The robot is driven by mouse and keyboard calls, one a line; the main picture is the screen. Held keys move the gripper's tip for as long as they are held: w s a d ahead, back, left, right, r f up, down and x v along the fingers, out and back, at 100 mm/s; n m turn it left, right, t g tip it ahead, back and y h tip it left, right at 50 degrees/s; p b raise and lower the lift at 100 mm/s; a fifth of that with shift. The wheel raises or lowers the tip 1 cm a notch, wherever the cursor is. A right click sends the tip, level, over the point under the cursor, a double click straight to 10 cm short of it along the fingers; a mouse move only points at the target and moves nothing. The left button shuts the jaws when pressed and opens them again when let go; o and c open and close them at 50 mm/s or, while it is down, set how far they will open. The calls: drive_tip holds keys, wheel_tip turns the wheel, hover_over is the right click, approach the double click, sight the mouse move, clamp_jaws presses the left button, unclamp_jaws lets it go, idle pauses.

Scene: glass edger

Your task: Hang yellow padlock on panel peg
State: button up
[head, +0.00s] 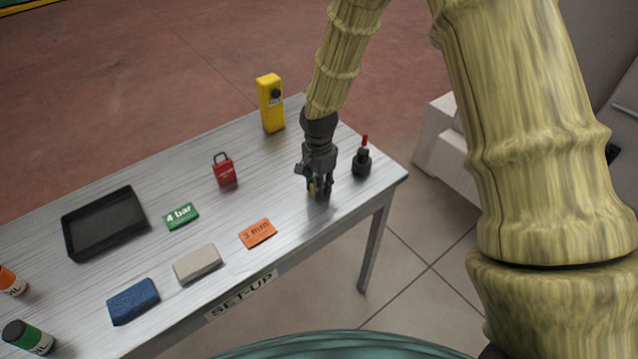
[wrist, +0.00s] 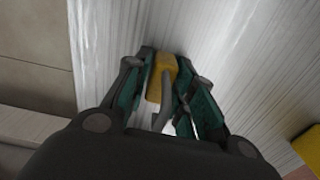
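My gripper (head: 319,188) points down at the right part of the table, its fingertips at or just above the top. In the wrist view the yellow padlock (wrist: 161,80) with its grey shackle sits between the fingers (wrist: 166,85), which lie close against both its sides. I cannot tell whether the padlock still touches the table. The panel and its peg are not in view.
The set-up table (head: 277,200) holds a red padlock (head: 224,172), a yellow device (head: 271,103), a dark red-tipped object (head: 362,160), an orange tag (head: 258,234), a green tag (head: 181,216), a black tray (head: 104,223), a grey block (head: 197,264) and a blue block (head: 133,301).

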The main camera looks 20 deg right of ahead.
drive_tip(key=shift+o, duration=0.8)
drive_tip(key=shift+b, duration=0.35)
drive_tip(key=shift+w+r+b, duration=0.15)
drive_tip(key=shift+r+b, duration=1.25)
drive_tip(key=shift+r, duration=4.1)
